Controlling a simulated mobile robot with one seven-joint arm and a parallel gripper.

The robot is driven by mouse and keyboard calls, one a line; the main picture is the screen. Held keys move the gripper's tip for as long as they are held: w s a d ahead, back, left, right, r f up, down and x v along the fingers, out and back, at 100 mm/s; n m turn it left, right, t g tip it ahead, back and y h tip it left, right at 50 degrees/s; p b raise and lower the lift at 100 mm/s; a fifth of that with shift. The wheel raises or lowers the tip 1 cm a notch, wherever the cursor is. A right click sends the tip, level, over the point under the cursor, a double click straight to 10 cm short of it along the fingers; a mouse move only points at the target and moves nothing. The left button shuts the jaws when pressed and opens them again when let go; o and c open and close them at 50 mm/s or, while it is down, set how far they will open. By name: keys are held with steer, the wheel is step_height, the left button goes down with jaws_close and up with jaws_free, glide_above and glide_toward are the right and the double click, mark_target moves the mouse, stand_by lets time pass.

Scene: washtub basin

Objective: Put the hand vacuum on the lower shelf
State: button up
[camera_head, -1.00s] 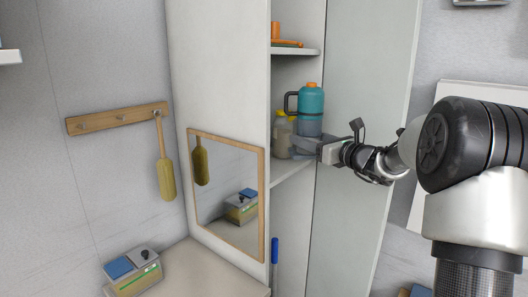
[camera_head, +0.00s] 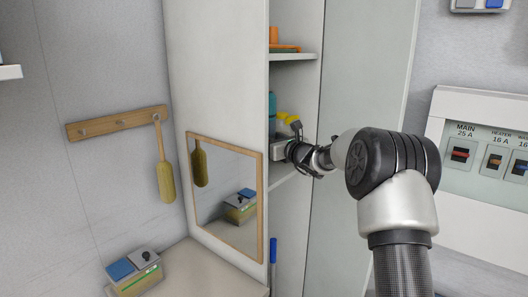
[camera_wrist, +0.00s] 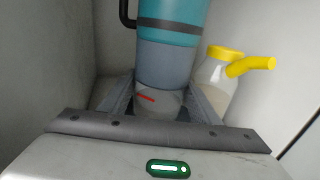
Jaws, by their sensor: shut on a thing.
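The hand vacuum is teal above and grey below, with a black handle; in the wrist view (camera_wrist: 168,60) it stands upright between my fingers. My gripper (camera_wrist: 160,103) is shut on its grey lower part. In the head view my gripper (camera_head: 279,147) is inside the tall cabinet, and only a teal strip of the vacuum (camera_head: 272,105) shows behind the cabinet's side wall. The lower of the two shelf boards in view (camera_head: 279,182) is below my gripper. Whether the vacuum's base touches it is hidden.
A pale bottle with a yellow cap and spout (camera_wrist: 219,75) stands close to the right of the vacuum. The upper shelf (camera_head: 298,56) holds an orange object (camera_head: 284,48). A blue-handled item (camera_head: 273,250) stands below. The open door (camera_head: 365,110) is beside my arm.

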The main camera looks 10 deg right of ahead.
steer(key=shift+f+p, duration=0.35)
steer(key=shift+f, duration=1.6)
steer(key=shift+w+a+f, duration=0.15)
steer(key=shift+f, duration=0.5)
steer(key=o, duration=1.3)
steer(key=shift+f, duration=0.1)
steer(key=b+v, duration=0.2)
steer(key=v, duration=1)
